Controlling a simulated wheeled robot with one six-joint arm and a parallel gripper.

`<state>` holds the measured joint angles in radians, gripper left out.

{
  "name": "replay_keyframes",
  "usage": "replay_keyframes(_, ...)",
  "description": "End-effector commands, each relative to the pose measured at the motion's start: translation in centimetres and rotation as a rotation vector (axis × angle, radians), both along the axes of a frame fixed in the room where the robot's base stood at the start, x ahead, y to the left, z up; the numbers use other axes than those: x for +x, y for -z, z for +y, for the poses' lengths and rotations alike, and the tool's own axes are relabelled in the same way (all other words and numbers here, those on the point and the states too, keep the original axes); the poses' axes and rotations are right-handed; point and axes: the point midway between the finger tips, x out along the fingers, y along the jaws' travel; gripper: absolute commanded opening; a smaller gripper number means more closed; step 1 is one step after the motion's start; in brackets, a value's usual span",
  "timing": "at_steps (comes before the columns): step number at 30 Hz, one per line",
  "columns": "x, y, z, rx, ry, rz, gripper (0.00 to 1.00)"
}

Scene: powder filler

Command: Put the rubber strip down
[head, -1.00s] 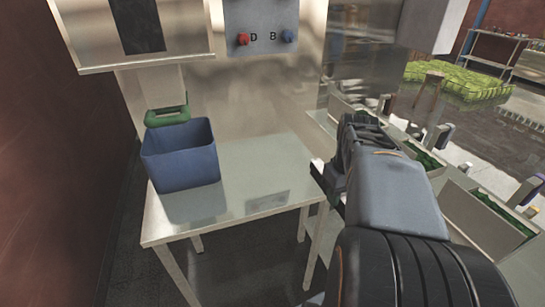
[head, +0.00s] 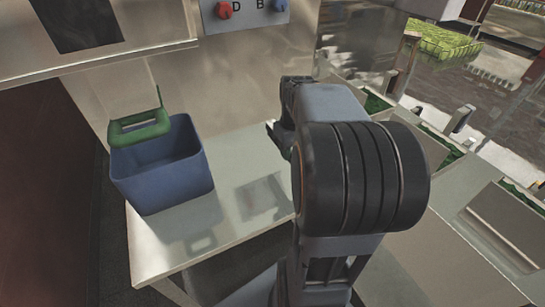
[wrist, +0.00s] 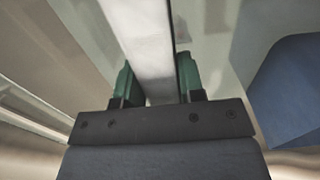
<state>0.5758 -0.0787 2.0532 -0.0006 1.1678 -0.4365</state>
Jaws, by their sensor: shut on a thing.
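In the wrist view my gripper (wrist: 158,78) has its two green fingers on either side of a long, pale grey strip (wrist: 145,28), the rubber strip by its place in the jaws. The strip runs from between the fingers out past the top of the picture. In the head view my arm stands over the right part of the steel table (head: 172,258). My gripper is mostly hidden behind my arm there, and I cannot make out the strip. How high the strip is above the table is unclear.
A blue bin (head: 165,178) stands on the table's left part; it also shows at the right in the wrist view (wrist: 290,95). Sloping steel trays (head: 480,205) lie to the right. The table front is clear.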

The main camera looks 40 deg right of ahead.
Motion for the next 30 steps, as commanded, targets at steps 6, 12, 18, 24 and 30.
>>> replay_keyframes(6,4.4,3.3,0.5,0.003,-0.002,0.005,0.08)
replay_keyframes(12,6.4,5.7,0.8,0.0,-0.003,0.0,0.08)
replay_keyframes(18,7.1,6.5,0.9,0.0,-0.004,-0.001,0.08)
replay_keyframes(24,7.6,8.8,0.9,0.0,-0.003,0.002,0.08)
replay_keyframes(30,7.6,10.1,0.9,-0.001,-0.003,-0.002,0.08)
